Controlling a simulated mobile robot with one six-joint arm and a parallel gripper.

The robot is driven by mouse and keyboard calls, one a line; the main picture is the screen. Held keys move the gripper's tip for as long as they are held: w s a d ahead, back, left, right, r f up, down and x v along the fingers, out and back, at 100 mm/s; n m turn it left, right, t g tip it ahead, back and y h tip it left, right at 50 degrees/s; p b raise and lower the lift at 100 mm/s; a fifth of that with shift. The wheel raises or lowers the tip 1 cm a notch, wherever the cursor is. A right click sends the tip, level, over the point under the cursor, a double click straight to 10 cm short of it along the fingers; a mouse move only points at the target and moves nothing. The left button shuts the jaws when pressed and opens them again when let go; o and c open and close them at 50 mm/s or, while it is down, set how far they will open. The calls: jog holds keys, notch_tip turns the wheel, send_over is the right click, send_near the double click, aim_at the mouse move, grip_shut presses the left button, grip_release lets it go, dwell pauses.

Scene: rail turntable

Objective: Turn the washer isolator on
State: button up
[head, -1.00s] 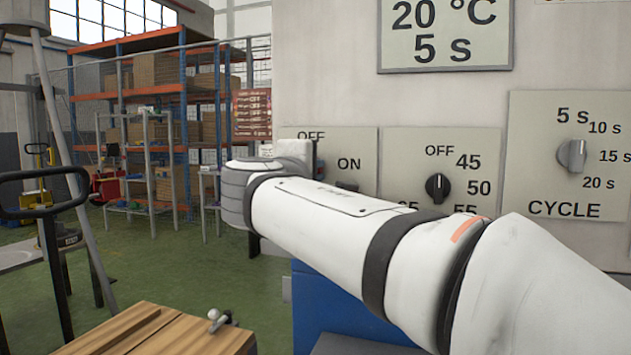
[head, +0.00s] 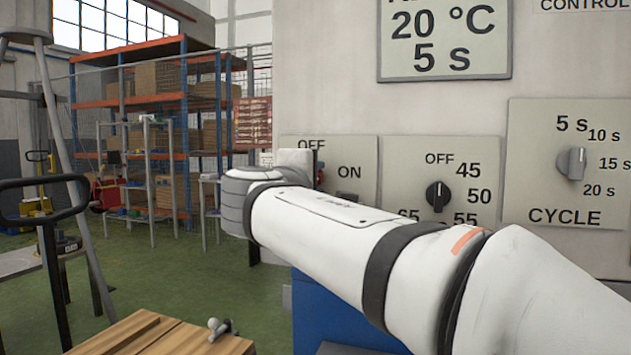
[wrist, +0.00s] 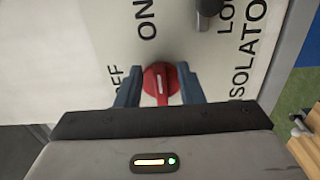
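The washer isolator's red knob (wrist: 160,84) shows in the wrist view on a pale plate (wrist: 60,60) lettered OFF, ON and ISOLATOR. The knob's white line runs roughly up and down in that picture, with ON above and OFF at the left. My gripper (wrist: 158,90) has its two blue-grey fingers on either side of the knob, with narrow gaps. Whether they touch it I cannot tell.
A dark latch (wrist: 208,8) sits near the knob on the plate. To the right in the head view are a black dial (head: 437,196) and a grey cycle dial (head: 571,163). A wooden bench (head: 150,338) stands lower left; shelving (head: 150,100) stands behind open green floor.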

jog(key=p+v, duration=0.1)
jog(key=v, duration=0.7)
jog(key=shift+w, duration=0.1)
jog(key=s+d+f+m+g+p, duration=0.1)
jog(key=d+f+m+g+p, duration=0.2)
jog(key=d+p, duration=0.4)
jog(key=s+d+f+m+g+p, duration=0.2)
jog(key=d+f+g+p, duration=0.1)
jog(key=d+g+p, duration=0.4)
jog(key=s+d+f+m+g+y+p, duration=0.1)
jog(key=s+f+m+g+y+p, duration=0.1)
jog(key=s+p, duration=0.5)
jog(key=s+d+f+m+g+y+p, duration=0.1)
jog(key=s+m+y+p, duration=0.3)
jog(key=p, duration=0.5)
jog(key=s+d+m+g, duration=0.1)
jog(key=s+m, duration=0.1)
jog(key=s, duration=0.1)
jog(key=shift+f+m, duration=0.4)
